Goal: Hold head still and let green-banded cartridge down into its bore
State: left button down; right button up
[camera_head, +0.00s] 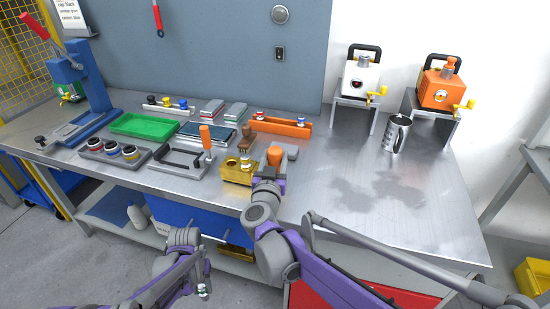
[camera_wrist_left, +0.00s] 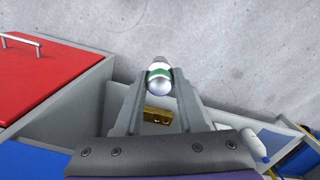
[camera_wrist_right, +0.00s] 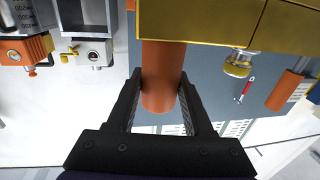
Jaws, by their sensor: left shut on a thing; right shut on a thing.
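The brass head (camera_head: 236,174) sits near the front edge of the workbench. My right gripper (camera_head: 272,173) is shut on its orange handle (camera_head: 275,153); in the right wrist view the handle (camera_wrist_right: 161,85) is between the fingers, below the brass block (camera_wrist_right: 215,22). My left gripper (camera_head: 204,281) is shut on the green-banded cartridge (camera_head: 203,292), low in front of the bench and well apart from the head. In the left wrist view the cartridge (camera_wrist_left: 158,76) is silver with a green band, between the fingertips. The inside of the bore cannot be made out.
Left of the head are a clamp frame (camera_head: 180,160) and a grey holder (camera_head: 100,152) with several round parts. A green tray (camera_head: 145,126) and an orange rack (camera_head: 282,126) lie behind. A steel mug (camera_head: 396,134) stands right. The bench's right front is clear.

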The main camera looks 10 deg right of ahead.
jog(key=o, duration=1.3)
jog(key=shift+c, duration=0.2)
jog(key=shift+s, duration=0.15)
